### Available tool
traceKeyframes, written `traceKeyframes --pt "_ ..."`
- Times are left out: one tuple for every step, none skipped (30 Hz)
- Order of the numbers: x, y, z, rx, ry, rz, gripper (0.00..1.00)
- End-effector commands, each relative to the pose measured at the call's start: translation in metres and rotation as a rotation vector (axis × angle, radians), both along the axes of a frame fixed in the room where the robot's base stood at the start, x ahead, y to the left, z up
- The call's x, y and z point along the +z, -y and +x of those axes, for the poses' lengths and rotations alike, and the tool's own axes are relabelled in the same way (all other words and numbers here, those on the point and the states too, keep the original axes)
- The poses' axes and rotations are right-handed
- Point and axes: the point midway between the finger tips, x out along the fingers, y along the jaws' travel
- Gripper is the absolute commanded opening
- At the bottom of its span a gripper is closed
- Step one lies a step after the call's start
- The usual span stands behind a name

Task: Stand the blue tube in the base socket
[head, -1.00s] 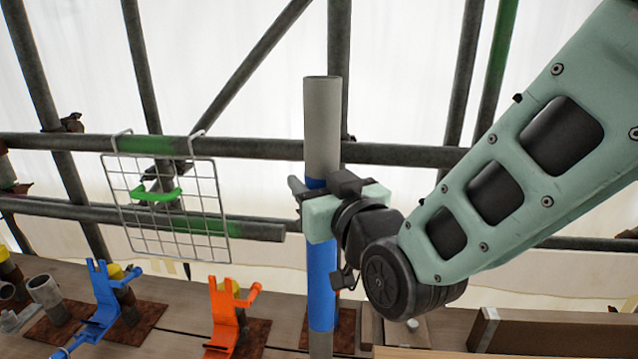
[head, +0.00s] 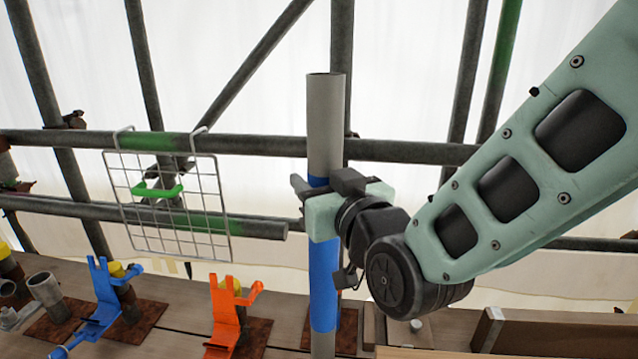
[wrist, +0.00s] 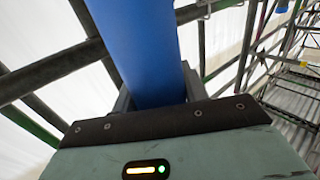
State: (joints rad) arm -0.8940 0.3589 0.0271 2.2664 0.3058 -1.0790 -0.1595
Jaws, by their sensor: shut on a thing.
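The blue tube (head: 322,285) is a long upright pipe, grey at its top and bottom ends with a blue band between. My gripper (head: 312,208) is shut on it near the upper end of the blue band. In the wrist view the blue part of the tube (wrist: 143,45) rises between the fingers. The tube's lower end runs out of the bottom of the head view, so I cannot see what is under it. A rusty base plate (head: 347,325) shows partly behind the tube; no socket is clearly visible there.
An orange bracket (head: 225,315) and a blue bracket (head: 103,300) stand on the planks left of the tube. Timber boards (head: 560,335) lie at right.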

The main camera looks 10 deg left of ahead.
Motion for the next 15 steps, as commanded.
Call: traceKeyframes --pt "-0.002 0.0 0.0 -0.001 0.004 0.004 0.0" --pt "-0.003 0.0 0.0 -0.001 0.004 0.004 0.0" --pt "-0.004 0.0 0.001 -0.001 0.004 0.004 0.0" --pt "-0.005 0.0 0.001 -0.001 0.004 0.004 0.0" --pt "-0.007 0.0 0.001 -0.001 0.004 0.004 0.0" --pt "-0.008 0.0 0.001 -0.001 0.004 0.004 0.0" --pt "-0.009 0.0 0.001 -0.001 0.004 0.004 0.0" --pt "-0.01 0.0 0.001 -0.001 0.004 0.004 0.0" --pt "-0.012 0.0 0.001 -0.001 0.004 0.004 0.0" --pt "-0.013 0.0 0.001 -0.001 0.004 0.004 0.0" --pt "-0.014 0.0 0.001 -0.001 0.004 0.004 0.0" --pt "-0.016 0.0 0.001 -0.001 0.004 0.004 0.0" --pt "-0.017 0.0 0.001 -0.001 0.004 0.004 0.0" --pt "-0.018 0.0 0.001 -0.001 0.004 0.004 0.0" --pt "-0.02 0.0 0.001 -0.001 0.004 0.004 0.0"
